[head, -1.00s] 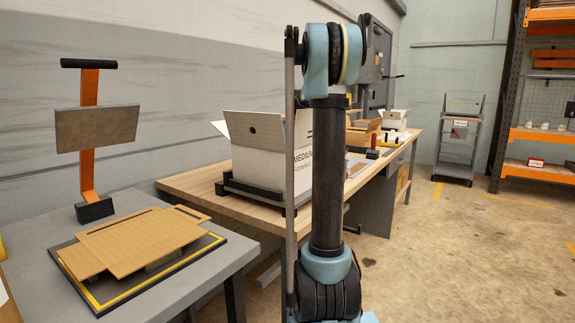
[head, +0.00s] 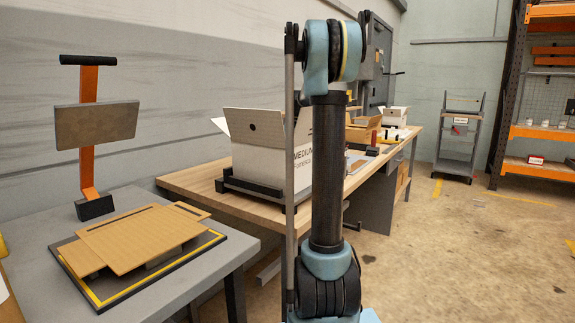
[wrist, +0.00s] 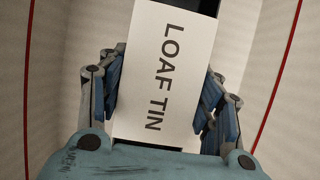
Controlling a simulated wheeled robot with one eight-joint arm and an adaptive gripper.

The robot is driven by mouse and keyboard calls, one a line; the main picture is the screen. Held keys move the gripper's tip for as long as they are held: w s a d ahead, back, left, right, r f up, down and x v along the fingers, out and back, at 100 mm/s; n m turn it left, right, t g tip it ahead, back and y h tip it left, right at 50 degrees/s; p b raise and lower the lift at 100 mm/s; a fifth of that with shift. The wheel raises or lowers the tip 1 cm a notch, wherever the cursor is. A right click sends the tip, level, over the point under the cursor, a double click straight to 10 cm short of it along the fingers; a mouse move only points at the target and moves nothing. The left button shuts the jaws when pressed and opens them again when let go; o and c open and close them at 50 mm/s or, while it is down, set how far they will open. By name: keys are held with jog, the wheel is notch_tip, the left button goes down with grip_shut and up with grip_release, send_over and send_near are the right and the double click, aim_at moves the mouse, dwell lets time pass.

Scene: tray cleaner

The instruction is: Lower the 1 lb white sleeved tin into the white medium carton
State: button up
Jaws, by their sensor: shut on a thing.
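In the wrist view, my gripper (wrist: 160,100) is shut on the white sleeved tin (wrist: 168,45), with one blue finger on each side. Its white sleeve reads "LOAF TIN", and a dark end shows beyond the sleeve. Pale walls edged by red lines stand on both sides of the tin in that view. In the head view, the white medium carton (head: 258,157) stands open on the wooden bench with its flaps up. My arm covers its right side, and my gripper and the tin are hidden there. The carton's floor is not visible.
The carton sits in a black frame (head: 255,195) on the wooden bench (head: 190,180). A grey table (head: 180,289) at front left holds flat brown cardboard (head: 140,238) and an orange post with a grey panel (head: 97,125). Open floor (head: 450,250) lies to the right.

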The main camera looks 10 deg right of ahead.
jog(key=shift+f, duration=0.35)
dwell(0.3)
jog(key=o, duration=1.3)
